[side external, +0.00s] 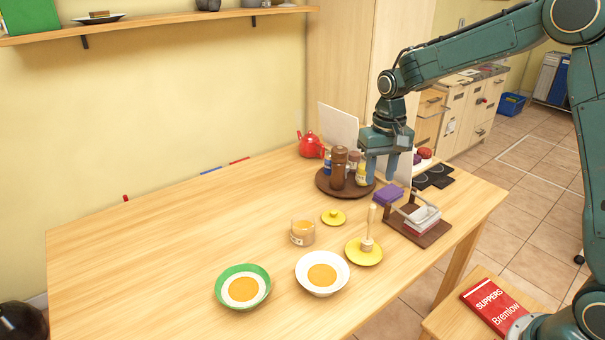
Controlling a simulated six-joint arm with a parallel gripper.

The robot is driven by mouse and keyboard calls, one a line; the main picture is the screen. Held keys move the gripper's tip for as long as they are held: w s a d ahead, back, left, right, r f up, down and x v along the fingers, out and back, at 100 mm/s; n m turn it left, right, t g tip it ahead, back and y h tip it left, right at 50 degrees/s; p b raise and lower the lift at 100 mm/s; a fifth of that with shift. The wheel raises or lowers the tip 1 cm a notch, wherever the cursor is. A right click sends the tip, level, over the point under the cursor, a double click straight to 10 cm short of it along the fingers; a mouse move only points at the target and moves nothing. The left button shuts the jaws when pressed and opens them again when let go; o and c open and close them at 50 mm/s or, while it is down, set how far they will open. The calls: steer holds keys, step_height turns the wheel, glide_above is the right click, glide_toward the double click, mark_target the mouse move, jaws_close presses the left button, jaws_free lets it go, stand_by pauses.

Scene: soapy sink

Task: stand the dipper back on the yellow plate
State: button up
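The dipper (368,243), pale wood with a long thin handle, stands about upright on the yellow plate (357,259) near the table's right front. Its head rests on the plate and nothing holds it. My gripper (381,178) points down behind it, above the area between the round dark tray and the purple block. Its two fingers are apart with nothing seen between them.
A glass jar (303,234) and a yellow lid (333,217) stand left of the plate. A white bowl (341,284) and a green bowl (262,293) are in front. Bottles crowd the round tray (325,187). A purple block (388,195) and a dark rack (432,239) are right. The table's left is clear.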

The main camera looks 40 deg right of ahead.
steer(key=s+a+r+n+t, duration=0.1)
steer(key=s+r, duration=0.3)
steer(key=s, duration=0.5)
steer(key=s+a+r+n+t, duration=0.2)
steer(key=s+r, duration=0.2)
steer(key=s, duration=0.5)
steer(key=s+a+r+n+t, duration=0.1)
steer(key=s+r, duration=0.3)
steer(key=s, duration=0.5)
steer(key=shift+s+a+t, duration=0.15)
steer(key=shift+a+t, duration=0.3)
steer(key=shift+t, duration=0.25)
